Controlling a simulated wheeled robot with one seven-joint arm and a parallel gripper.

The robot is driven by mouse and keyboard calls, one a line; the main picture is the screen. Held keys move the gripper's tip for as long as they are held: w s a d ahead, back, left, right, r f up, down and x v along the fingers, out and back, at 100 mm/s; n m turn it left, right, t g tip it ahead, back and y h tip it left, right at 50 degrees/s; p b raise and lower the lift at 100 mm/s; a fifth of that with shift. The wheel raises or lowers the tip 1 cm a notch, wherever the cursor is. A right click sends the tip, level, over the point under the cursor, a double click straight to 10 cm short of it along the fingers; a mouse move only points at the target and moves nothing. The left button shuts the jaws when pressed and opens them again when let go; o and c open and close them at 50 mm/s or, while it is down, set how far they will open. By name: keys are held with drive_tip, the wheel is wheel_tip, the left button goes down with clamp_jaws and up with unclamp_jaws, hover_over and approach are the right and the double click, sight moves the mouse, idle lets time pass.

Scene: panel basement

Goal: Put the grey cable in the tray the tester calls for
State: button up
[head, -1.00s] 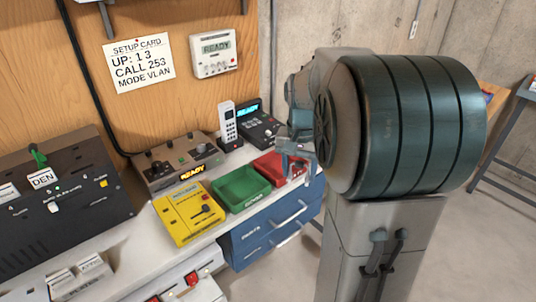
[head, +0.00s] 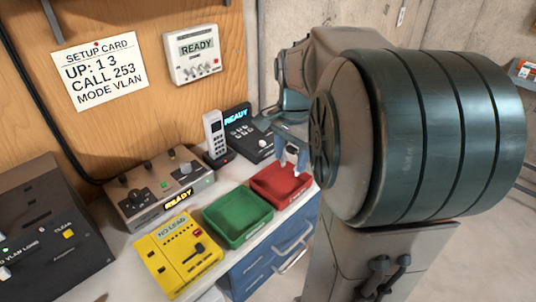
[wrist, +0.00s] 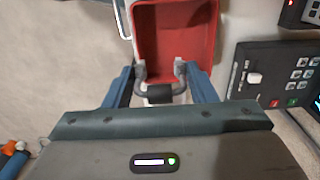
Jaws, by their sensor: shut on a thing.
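My gripper (head: 291,155) is beside and above the red tray (head: 283,187) in the head view, partly hidden by my arm. In the wrist view my gripper (wrist: 160,72) is shut on a dark grey cable (wrist: 158,91), which spans between the blue fingers. The red tray (wrist: 172,35) lies under and beyond the fingertips there and looks empty where visible. The green tray (head: 238,216) stands left of the red one and looks empty. The yellow tester (head: 178,255) stands left of the green tray; its display reads "NO LEAD".
A grey box reading "READY" (head: 160,190), a cordless phone (head: 214,135) and a dark console (head: 250,135) stand behind the trays. A setup card (head: 98,75) and a white READY unit (head: 196,52) hang on the wooden panel. A blue drawer unit (head: 268,265) is below.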

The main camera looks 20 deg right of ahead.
sight(282, 161)
drive_tip(key=shift+w+a+f, duration=0.25)
drive_tip(key=shift+w+f, duration=0.1)
drive_tip(key=shift+w, duration=0.15)
drive_tip(key=shift+w+a+f, duration=0.25)
drive_tip(key=shift+w+f, duration=0.05)
drive_tip(key=shift+w, duration=0.15)
drive_tip(key=shift+w+f, duration=0.1)
drive_tip(key=shift+f, duration=0.1)
wheel_tip(282, 161, down, 4)
drive_tip(key=shift+r, duration=0.1)
drive_tip(key=shift+f+b, duration=0.3)
drive_tip(key=shift+f, duration=0.25)
drive_tip(key=o, duration=1)
